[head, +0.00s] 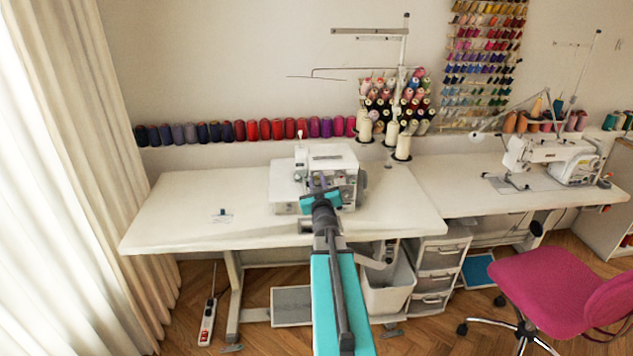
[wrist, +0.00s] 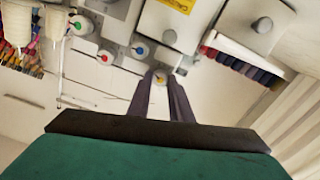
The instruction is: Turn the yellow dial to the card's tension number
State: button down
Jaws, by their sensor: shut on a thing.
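The white overlock machine (head: 290,181) stands on the white table, with my arm in front of it. My gripper (head: 318,181) reaches its front face. In the wrist view, the fingertips are closed on the small yellow dial (wrist: 160,77), which is mostly covered by them. Its number cannot be read. A green dial (wrist: 140,50), a red dial (wrist: 104,58) and a blue dial (wrist: 78,26) sit beside it. A small upright item with a teal part, perhaps the card (head: 222,213), is on the table left of the machine; no number is legible.
Thread cones (head: 403,147) stand behind the machine at right. A sewing machine (head: 555,158) is on the table at right. A pink chair (head: 560,290) stands at front right.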

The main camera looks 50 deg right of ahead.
jog(key=c, duration=1.6)
grip_release()
